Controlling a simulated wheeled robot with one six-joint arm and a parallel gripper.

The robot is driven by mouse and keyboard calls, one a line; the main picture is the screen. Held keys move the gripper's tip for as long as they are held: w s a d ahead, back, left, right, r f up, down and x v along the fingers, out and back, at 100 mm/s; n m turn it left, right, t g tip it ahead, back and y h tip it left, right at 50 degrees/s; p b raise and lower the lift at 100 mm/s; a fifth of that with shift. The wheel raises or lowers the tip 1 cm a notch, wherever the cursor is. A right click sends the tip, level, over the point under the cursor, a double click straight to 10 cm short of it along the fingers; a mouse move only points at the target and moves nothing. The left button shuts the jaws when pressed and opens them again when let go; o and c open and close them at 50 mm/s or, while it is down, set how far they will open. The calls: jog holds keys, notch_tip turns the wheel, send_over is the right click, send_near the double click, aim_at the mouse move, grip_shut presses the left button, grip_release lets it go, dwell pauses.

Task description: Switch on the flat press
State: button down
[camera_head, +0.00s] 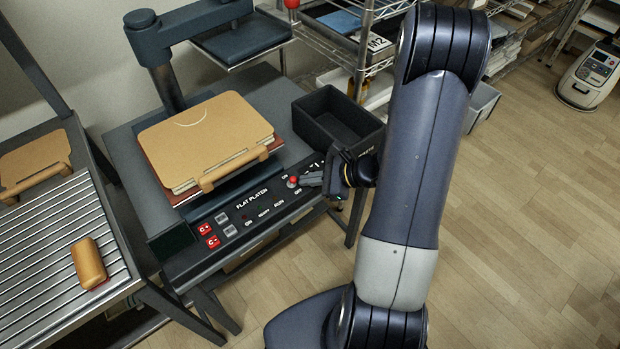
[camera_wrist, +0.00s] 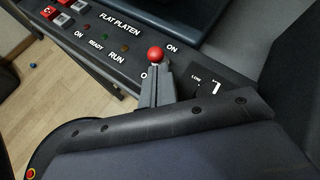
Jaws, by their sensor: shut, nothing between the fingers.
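The flat press has a dark front panel (camera_head: 255,217) lettered FLAT PLATEN, with a red-knobbed switch (camera_head: 292,181) at its right part. The red knob also shows in the wrist view (camera_wrist: 155,54), between the ON lettering and a partly covered O of the lower label. I cannot tell clearly which way the switch is set. My gripper (camera_head: 309,181) is shut and empty, its fingertips right at the knob's near side; contact is not clear. The fingers hide the switch's stem. The small ON, READY and RUN lamps (camera_wrist: 107,42) look dim.
A tan padded board (camera_head: 205,135) lies on the press platen under the raised upper arm. A black open bin (camera_head: 338,118) stands behind my gripper.

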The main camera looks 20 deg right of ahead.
jog(key=shift+r, duration=0.15)
jog(key=shift+r+p, duration=0.1)
jog(key=shift+p, duration=0.45)
jog(key=shift+w+g, duration=0.1)
jog(key=shift+g, duration=0.2)
jog(key=shift+w+r+m+g+h+p, duration=0.15)
jog(key=shift+m+g+h+p, duration=0.2)
jog(key=shift+p, duration=0.6)
jog(key=g+p, duration=0.1)
jog(key=p, duration=0.1)
jog(key=w+r+h+p, duration=0.1)
jog(key=p, duration=0.2)
jog(key=shift+a+r+m+g, duration=0.1)
jog(key=shift+a+m+g, duration=0.15)
jog(key=shift+g, duration=0.1)
jog(key=shift+w+g+p, duration=0.2)
jog(key=shift+g+p, duration=0.3)
jog(key=shift+p, duration=0.1)
jog(key=shift+f, duration=0.3)
jog(key=shift+r, duration=0.1)
